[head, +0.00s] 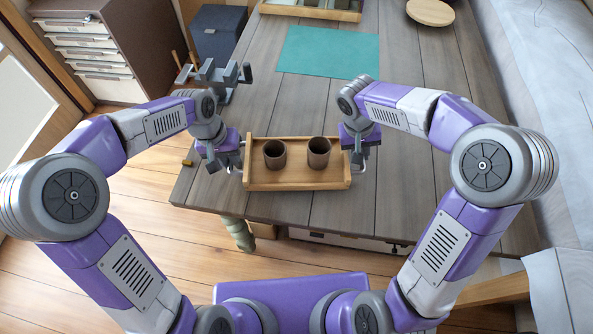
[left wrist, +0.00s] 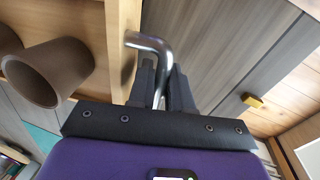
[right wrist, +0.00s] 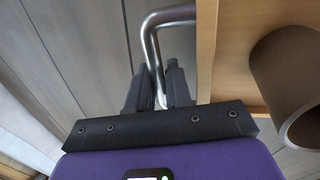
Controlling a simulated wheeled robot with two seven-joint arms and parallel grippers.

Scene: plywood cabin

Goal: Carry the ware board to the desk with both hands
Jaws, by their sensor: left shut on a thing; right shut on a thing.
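The ware board (head: 298,186) is a pale wooden tray with low walls and a bent metal handle at each end. Two brown cups, one on the left (head: 274,155) and one on the right (head: 319,153), stand upright in it. The board is level over the near edge of the grey plank desk (head: 300,110); I cannot tell whether it touches the top. My left gripper (head: 236,160) is shut on the left handle (left wrist: 150,42). My right gripper (head: 357,160) is shut on the right handle (right wrist: 165,18). The wrist views show both handles between the fingers.
A teal mat (head: 330,52) lies farther back on the desk, with clear planks before it. A grey metal fixture (head: 220,74) stands at the left edge. A wooden tray (head: 310,12) and round board (head: 430,12) are at the far end. A drawer cabinet (head: 100,50) stands left.

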